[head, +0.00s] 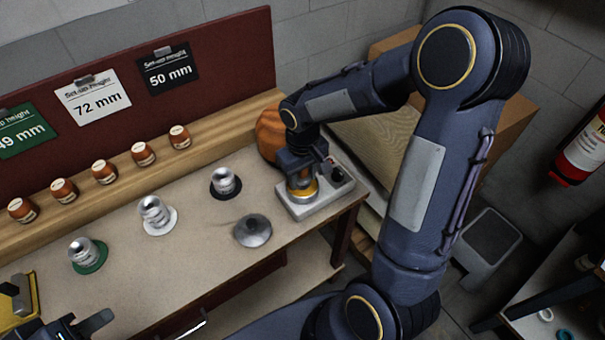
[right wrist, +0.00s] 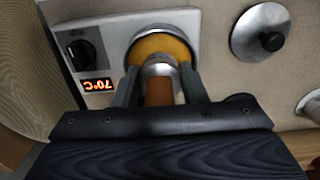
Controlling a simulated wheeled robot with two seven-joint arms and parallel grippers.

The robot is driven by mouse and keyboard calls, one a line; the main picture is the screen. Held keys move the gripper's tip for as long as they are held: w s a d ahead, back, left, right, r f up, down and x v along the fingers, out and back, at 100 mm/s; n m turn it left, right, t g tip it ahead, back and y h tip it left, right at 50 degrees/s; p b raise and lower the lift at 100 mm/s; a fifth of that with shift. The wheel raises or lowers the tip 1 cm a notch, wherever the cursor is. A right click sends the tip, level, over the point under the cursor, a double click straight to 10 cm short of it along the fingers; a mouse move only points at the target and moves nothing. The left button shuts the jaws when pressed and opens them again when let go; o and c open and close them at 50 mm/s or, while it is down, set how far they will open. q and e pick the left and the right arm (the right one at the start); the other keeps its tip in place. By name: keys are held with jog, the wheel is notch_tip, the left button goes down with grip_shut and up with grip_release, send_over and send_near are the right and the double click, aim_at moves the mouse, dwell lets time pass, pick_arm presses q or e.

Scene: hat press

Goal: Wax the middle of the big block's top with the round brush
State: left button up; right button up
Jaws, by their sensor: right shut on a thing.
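My right gripper (right wrist: 160,88) is shut on the round brush, with its brown handle (right wrist: 159,92) and silver collar (right wrist: 159,68) between the fingers. The brush's lower end is at the round pot of yellow wax (right wrist: 178,43); the bristles are hidden. In the head view, my right gripper (head: 300,180) is over the pot on the grey heater (head: 310,208). My left gripper (head: 84,325) is at the lower left, its fingers apart and empty. Silver blocks stand on green (head: 80,250), white (head: 153,209) and black (head: 223,180) discs; I cannot tell which block is the big one.
A metal lid (head: 253,231) with a dark knob lies left of the heater. The heater display (right wrist: 97,87) reads 70°C. A large rounded brown object (head: 270,135) stands behind my right wrist. Several brown jars (head: 104,171) line the back ledge. The front middle of the table is clear.

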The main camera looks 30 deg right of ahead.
jog(key=shift+f+b, duration=0.55)
jog(key=shift+f, duration=0.05)
dwell(1.4)
jog(key=shift+r, duration=0.1)
jog(key=shift+r+p, duration=2.8)
jog(key=shift+r, duration=0.7)
jog(key=shift+s+f, duration=0.1)
